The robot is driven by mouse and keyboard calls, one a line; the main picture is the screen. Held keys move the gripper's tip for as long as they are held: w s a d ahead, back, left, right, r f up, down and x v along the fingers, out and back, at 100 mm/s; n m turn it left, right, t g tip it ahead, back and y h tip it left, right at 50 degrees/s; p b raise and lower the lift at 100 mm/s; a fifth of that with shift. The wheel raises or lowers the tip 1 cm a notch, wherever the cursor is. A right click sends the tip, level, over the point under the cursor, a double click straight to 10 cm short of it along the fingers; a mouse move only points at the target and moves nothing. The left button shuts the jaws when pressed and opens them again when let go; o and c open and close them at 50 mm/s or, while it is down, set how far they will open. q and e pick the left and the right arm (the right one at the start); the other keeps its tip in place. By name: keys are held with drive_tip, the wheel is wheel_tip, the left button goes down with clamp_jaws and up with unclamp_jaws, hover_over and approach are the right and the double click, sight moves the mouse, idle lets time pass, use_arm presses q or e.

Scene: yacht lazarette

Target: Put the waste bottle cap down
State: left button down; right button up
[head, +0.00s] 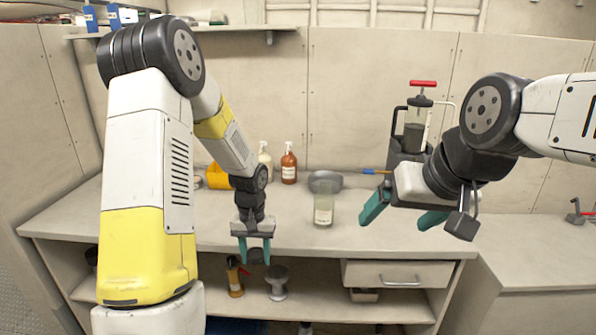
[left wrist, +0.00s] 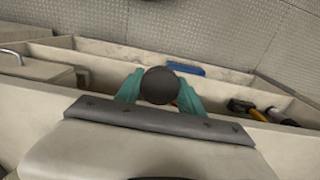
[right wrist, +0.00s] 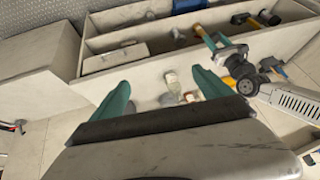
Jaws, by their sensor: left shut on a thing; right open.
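The waste bottle cap (left wrist: 160,86) is dark and round. My left gripper (left wrist: 160,96) is shut on it, one teal finger on each side; the cap also shows low between the fingertips in the head view (head: 256,256). There the left gripper overlaps the workbench's front edge. A clear bottle with a pale label (head: 323,208), likely the waste bottle, stands upright on the workbench (head: 290,235), right of the left gripper. My right gripper (head: 403,213) is open and empty, right of the bottle. The bottle also shows between its fingers in the right wrist view (right wrist: 171,80).
A tall pump container (head: 415,130) is at the back right. A drawer (head: 398,274) and open shelves lie below the top. Bare benchtop lies between left gripper and bottle.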

drive_tip(key=shift+c, duration=1.1)
drive_tip(key=shift+f, duration=0.1)
drive_tip(key=shift+c, duration=0.9)
drive_tip(key=w+a+f+m+g+y, duration=0.4)
drive_tip(key=w+a+f+m+y, duration=0.3)
drive_tip(key=m, duration=0.4)
drive_tip(key=w+f+m+t+y, duration=0.3)
drive_tip(key=w+f+m+t, duration=0.1)
drive_tip(key=w+m, duration=0.8)
use_arm(q)
drive_tip(key=w+d+r+m, duration=0.4)
drive_tip(key=d+r+m, duration=0.3)
drive_tip(key=d+r, duration=0.4)
drive_tip(key=shift+w+r+m, duration=0.15)
drive_tip(key=shift+w+m, duration=0.1)
drive_tip(key=shift+m, duration=0.15)
use_arm(e)
drive_tip(key=s+x, duration=0.1)
drive_tip(key=x, duration=1)
drive_tip(key=shift+a+f+m+g, duration=0.25)
drive_tip(key=shift+a+m+g, duration=0.05)
drive_tip(key=shift+a, duration=0.1)
use_arm(q)
drive_tip(key=shift+d, duration=0.1)
